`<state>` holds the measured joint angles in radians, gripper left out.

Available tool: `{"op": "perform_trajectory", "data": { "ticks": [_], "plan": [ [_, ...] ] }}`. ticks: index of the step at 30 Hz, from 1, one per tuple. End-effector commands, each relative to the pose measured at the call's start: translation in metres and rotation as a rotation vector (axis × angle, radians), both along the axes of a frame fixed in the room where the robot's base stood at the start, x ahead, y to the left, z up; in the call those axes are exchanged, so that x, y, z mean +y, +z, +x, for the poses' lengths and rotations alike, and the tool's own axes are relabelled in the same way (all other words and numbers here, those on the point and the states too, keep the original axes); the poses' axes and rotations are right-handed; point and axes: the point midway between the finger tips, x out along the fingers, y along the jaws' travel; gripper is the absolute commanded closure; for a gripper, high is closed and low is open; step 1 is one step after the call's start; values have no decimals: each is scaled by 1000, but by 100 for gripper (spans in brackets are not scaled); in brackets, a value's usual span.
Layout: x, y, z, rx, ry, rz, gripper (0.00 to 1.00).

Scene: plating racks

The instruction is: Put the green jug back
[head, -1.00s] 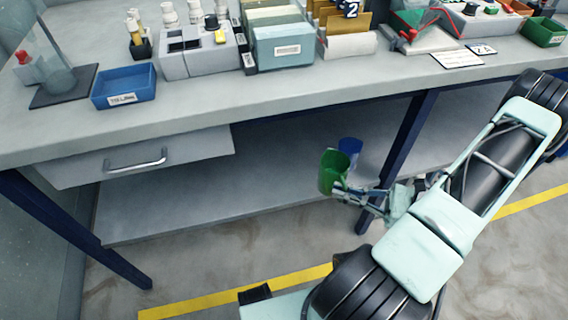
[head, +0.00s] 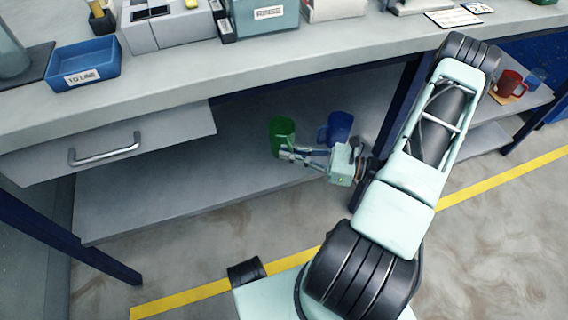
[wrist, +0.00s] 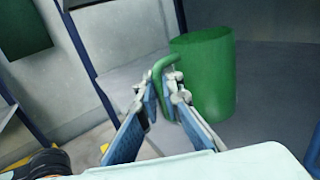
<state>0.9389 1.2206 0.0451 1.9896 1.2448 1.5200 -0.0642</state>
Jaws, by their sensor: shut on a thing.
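The green jug (head: 282,135) is upright at the lower shelf under the workbench, left of a blue jug. My gripper (head: 287,153) reaches in from the right and is shut on the green jug's handle. In the wrist view the green jug (wrist: 207,75) stands to the right of the fingers, and its handle passes between the fingertips (wrist: 163,88). I cannot tell whether the jug's base touches the shelf.
The lower shelf (head: 190,170) is bare to the left. The blue jug (head: 338,127) stands close to the right. The bench top (head: 190,75) and drawer (head: 110,145) overhang the shelf. A red mug (head: 507,82) sits on a shelf farther right.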

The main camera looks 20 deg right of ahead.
Motion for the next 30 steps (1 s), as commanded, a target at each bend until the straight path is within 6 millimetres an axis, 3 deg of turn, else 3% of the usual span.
{"op": "perform_trajectory", "data": {
  "ticks": [7,14,26,27,30],
  "plan": [
    [7,-16,10,-2,2,1,100],
    [11,-52,17,-1,1,1,100],
    [11,-56,17,-1,1,0,100],
    [11,-56,16,0,1,0,90],
    [11,-56,17,-1,1,-1,79]
  ]
}}
